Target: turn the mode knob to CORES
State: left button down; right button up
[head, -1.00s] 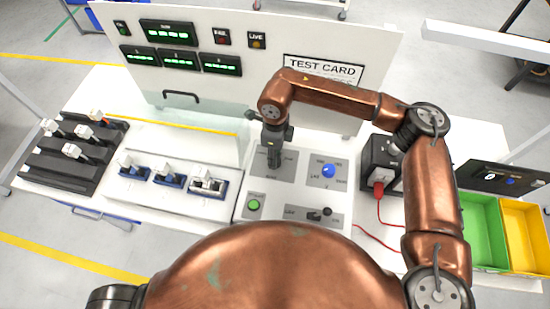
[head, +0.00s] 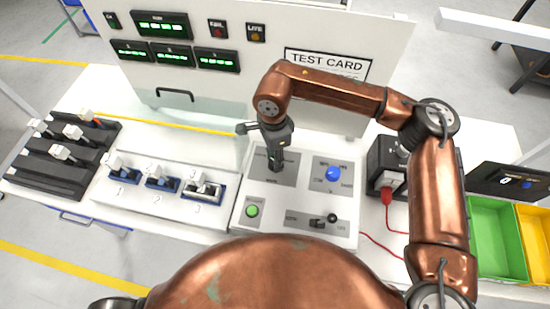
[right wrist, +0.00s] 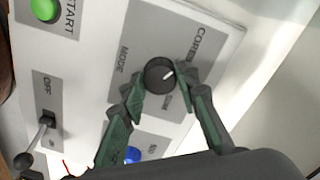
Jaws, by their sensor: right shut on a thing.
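The mode knob (right wrist: 159,76) is a round dark knob with a white pointer line, on a grey MODE plate (right wrist: 140,40) on the white panel. In the right wrist view its pointer is directed right and slightly up, toward the side with the CORES label (right wrist: 200,45). A second label, partly hidden, lies below the knob. My right gripper (right wrist: 168,90) is shut on the knob, one finger on each side. In the head view the right gripper (head: 276,164) covers the knob on the grey plate (head: 286,172). My left gripper is not in view.
A blue knob (head: 333,173) sits right of the mode plate. A green START button (head: 252,211) and a black-tipped lever switch (head: 325,219) are nearer. A black box with a red plug (head: 386,192) stands to the right. The TEST CARD board (head: 326,63) rises behind.

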dwell(0.4)
jog(key=o, duration=1.2)
jog(key=shift+c, duration=0.2)
notch_tip(320, 180, up, 12)
jog(key=shift+w+a, duration=0.15)
jog(key=shift+w, duration=0.05)
